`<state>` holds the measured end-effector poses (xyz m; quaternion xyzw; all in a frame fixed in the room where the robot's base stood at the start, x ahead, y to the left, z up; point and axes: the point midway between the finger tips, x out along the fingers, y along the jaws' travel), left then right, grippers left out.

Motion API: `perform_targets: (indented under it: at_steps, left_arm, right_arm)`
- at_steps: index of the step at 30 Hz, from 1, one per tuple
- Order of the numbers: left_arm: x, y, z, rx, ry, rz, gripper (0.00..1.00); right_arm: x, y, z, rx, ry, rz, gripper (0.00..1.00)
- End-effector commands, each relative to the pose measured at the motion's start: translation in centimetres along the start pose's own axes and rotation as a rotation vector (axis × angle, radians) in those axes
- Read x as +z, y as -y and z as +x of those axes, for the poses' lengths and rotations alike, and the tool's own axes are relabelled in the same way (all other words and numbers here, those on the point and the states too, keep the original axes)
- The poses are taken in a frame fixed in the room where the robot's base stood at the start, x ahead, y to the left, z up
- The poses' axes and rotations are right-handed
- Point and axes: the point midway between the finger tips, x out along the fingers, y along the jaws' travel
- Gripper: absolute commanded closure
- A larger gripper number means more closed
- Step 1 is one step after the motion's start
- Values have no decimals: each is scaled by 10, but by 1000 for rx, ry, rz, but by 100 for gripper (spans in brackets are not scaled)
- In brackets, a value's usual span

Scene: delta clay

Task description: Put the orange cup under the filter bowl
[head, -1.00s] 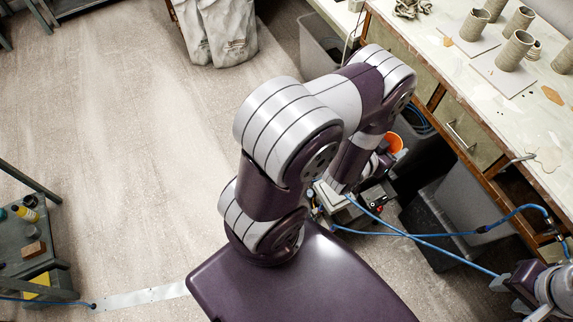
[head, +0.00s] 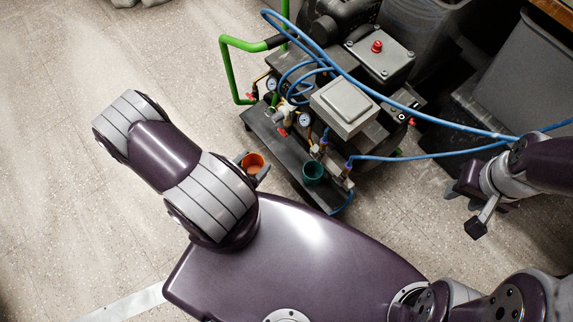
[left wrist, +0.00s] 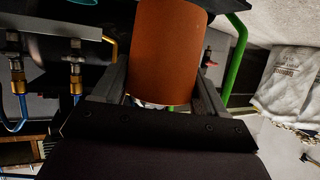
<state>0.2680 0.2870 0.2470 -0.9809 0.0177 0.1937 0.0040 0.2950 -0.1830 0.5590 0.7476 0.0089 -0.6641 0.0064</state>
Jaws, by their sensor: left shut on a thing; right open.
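The orange cup (head: 253,163) is between the jaws of my left gripper (head: 254,168), which is shut on it. In the left wrist view the cup (left wrist: 167,50) fills the space between the two fingers. It is held beside the front left edge of the compressor's dark shelf (head: 262,126). A pale filter-like part (head: 286,114) sits among the gauges above that shelf; I cannot tell for sure that it is the filter bowl, and the space under it is hidden. My right gripper (head: 474,207) is open and empty at the right.
A teal cup (head: 313,172) stands at the shelf's near end, by brass fittings (head: 348,168). Blue hoses (head: 430,115) cross to the right. A green handle (head: 228,70) rises at the left. Grey bins (head: 520,85) stand at the right. The floor at the left is clear.

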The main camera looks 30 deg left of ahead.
Motion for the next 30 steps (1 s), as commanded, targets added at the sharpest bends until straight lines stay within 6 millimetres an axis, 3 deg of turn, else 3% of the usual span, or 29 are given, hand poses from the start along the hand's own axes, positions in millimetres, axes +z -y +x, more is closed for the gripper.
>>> perform_targets:
  at_steps: [1, 3, 7, 11, 16, 27, 30]
  left_arm:
    - [47, -5, 13, -10, 0, -9, 63]
    - [67, -12, 16, -17, 0, -11, 63]
    - [84, -20, 19, -29, 0, -14, 63]
    - [83, -23, 26, -24, 3, -15, 63]
    - [72, -25, 48, -18, 0, -6, 63]
    - [40, -20, 132, -27, -4, -10, 63]
    - [33, -18, 145, -32, -2, -12, 63]
  right_arm:
    - [5, 0, 46, 0, -1, 0, 57]
    - [8, 0, 65, 0, -1, 0, 57]
    - [9, 0, 82, 0, -1, 0, 57]
    - [10, 0, 85, 0, -2, 0, 57]
    - [10, 0, 92, 0, -2, 0, 57]
    - [15, 0, 130, 0, -1, 0, 57]
    - [16, 0, 134, 0, -1, 0, 57]
